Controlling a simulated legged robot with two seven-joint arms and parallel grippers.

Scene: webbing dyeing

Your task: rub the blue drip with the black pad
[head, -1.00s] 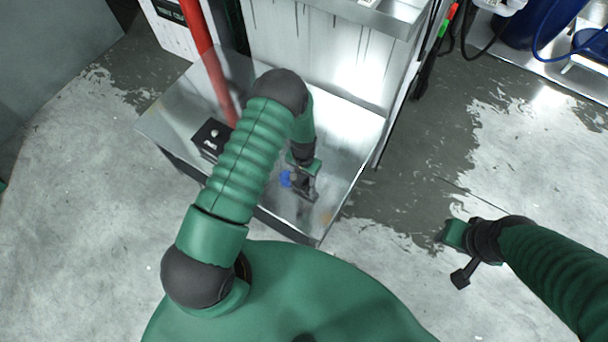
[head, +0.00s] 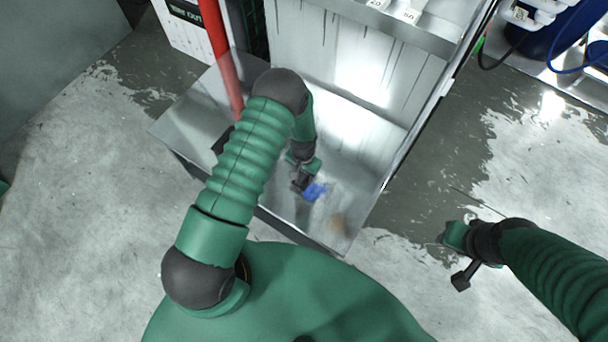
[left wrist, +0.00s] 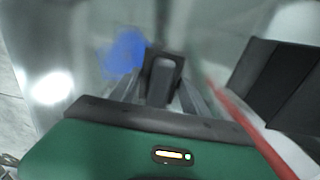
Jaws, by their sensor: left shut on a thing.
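The blue drip (head: 317,191) is a small blue smear on the metal bench top, just right of my left gripper's tip in the head view. It also shows, blurred, in the left wrist view (left wrist: 124,52), left of the fingers. My left gripper (head: 302,182) is shut on the black pad (left wrist: 163,66), a small dark block between its fingers. The pad is beside the drip; I cannot tell whether it touches the bench. My right gripper (head: 460,258) hangs over the floor at the right; its jaws are unclear.
The metal bench (head: 195,110) has an upright metal back panel (head: 310,50). A red pole (head: 222,60) stands at its left. A dark box (head: 221,141) is partly hidden behind my left arm. A brownish spot (head: 338,222) lies near the bench's front corner.

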